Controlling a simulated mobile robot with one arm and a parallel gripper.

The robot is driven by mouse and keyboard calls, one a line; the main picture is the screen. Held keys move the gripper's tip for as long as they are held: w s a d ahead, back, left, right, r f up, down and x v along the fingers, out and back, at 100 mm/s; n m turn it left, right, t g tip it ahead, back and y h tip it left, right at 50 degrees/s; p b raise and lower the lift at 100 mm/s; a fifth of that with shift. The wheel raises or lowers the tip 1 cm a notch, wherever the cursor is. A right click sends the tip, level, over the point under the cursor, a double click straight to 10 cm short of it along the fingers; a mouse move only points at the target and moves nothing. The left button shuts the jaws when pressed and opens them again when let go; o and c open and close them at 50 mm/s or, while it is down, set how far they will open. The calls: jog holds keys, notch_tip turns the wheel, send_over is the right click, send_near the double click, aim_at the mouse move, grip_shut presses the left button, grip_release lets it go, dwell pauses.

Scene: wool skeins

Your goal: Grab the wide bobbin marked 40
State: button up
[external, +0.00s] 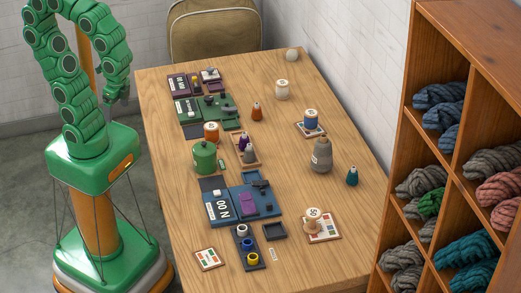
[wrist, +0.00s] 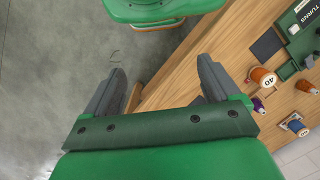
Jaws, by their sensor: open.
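The wide bobbin marked 40 (wrist: 263,77) shows at the right of the wrist view, with orange thread and a pale top. I take it to be the orange bobbin (external: 211,131) standing near the table's left side in the external view, where its mark is too small to read. My gripper (wrist: 161,82) is open with nothing between its fingers. It points down past the table's edge, to the left of the bobbin and apart from it. In the external view my gripper (external: 118,92) hangs left of the table, its fingers hard to make out.
Near the bobbin stand a green canister (external: 204,158), a purple cone (external: 249,154) and a green tray (external: 203,111). A blue spool (external: 311,119), a grey bottle (external: 321,156) and a tan bobbin (external: 313,221) stand farther right. A wool shelf (external: 397,130) borders the right side.

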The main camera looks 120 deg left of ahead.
jog(key=w+a+f+n+h, duration=0.1)
jog(key=w+f+n+h, duration=0.55)
jog(key=w+n, duration=0.25)
jog(key=n+t+h, duration=0.2)
jog(key=n+t, duration=0.9)
jog(key=n, duration=0.4)
send_over(206, 124)
jog(key=d, duration=1)
notch_tip(206, 124, down, 9)
jog(key=s+a+f+n+t+y, duration=0.1)
jog(key=s+a+f+n, duration=0.1)
jog(key=a, duration=0.1)
jog(key=s+a+f+n+t+y, duration=0.1)
jog(key=s+a+f+n+y, duration=0.1)
jog(key=a+n, duration=0.1)
jog(key=s+a+f+n+t+y, duration=0.1)
jog(key=s+a+f+n, duration=0.1)
jog(key=a, duration=0.3)
jog(key=shift+a+n+t, duration=0.25)
jog(key=shift+n+t, duration=0.05)
jog(key=shift+t, duration=0.1)
jog(key=shift+a+f+y, duration=0.25)
jog(key=shift+f, duration=0.05)
jog(key=shift+a+x, duration=0.1)
jog(key=shift+x, duration=1.75)
jog(key=shift+a+x, duration=0.15)
jog(key=shift+x, duration=1.75)
jog(key=shift+w+r, duration=0.1)
